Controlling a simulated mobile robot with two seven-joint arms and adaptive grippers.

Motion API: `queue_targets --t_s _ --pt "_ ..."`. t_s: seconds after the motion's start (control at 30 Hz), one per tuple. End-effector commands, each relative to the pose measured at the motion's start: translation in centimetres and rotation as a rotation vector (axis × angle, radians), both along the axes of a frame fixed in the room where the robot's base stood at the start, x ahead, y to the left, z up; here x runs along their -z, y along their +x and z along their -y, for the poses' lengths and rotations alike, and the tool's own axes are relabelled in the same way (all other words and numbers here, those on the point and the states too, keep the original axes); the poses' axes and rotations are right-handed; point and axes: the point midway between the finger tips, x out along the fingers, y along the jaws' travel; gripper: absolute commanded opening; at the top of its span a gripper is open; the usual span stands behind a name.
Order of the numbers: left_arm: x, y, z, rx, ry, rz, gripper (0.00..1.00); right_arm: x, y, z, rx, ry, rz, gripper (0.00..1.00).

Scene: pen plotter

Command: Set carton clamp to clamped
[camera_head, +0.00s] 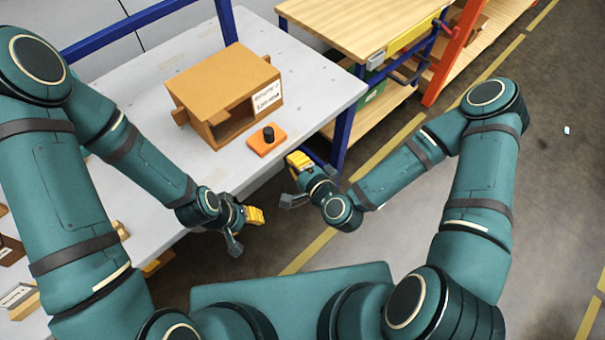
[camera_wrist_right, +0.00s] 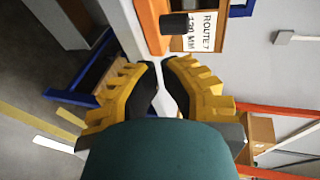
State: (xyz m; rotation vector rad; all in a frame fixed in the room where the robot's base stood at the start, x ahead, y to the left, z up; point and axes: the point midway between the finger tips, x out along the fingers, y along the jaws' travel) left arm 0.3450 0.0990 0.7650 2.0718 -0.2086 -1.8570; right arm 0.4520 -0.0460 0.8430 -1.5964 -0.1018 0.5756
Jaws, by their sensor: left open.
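The brown carton (camera_head: 225,85) stands on the grey table with a white label on its side. Next to its near right corner sits an orange plate with an upright black knob, which looks like the carton clamp (camera_head: 266,140). The plate also shows in the right wrist view (camera_wrist_right: 153,27), with the knob beside the carton's label. My right gripper (camera_head: 289,180) is open and empty, just off the table's edge, to the right of and nearer than the clamp. Its yellow fingers (camera_wrist_right: 158,66) show a gap between them. My left gripper (camera_head: 247,228) is open and empty, off the front edge.
The grey table (camera_head: 200,190) has clear top around the carton. A blue table leg (camera_head: 342,133) stands close to my right gripper. A wooden-topped bench (camera_head: 350,25) stands behind. Small boxes (camera_head: 18,297) lie at the lower left. Open floor lies at the right.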

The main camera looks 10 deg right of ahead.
Motion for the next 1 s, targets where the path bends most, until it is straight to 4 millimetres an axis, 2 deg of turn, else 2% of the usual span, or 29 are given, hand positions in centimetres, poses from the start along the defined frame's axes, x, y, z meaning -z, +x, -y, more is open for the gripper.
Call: queue_targets --t_s 0.2,0.47,0.63,1.0 --pt "0.4 -0.1 0.0 0.002 0.000 -0.002 0.47 1.3 3.8 -1.8 0.000 -0.001 0.003 0.00" --pt "0.6 -0.2 0.0 0.004 -0.001 -0.004 0.47 1.5 7.1 -3.3 0.000 0.000 0.001 0.00" --pt "0.7 -0.1 0.0 0.003 -0.001 -0.003 0.47 1.5 8.0 -3.7 0.000 0.000 0.001 0.00" --pt "0.7 -0.1 0.0 0.003 -0.001 -0.003 0.47 1.5 8.2 -3.8 -0.001 -0.001 0.000 0.00"
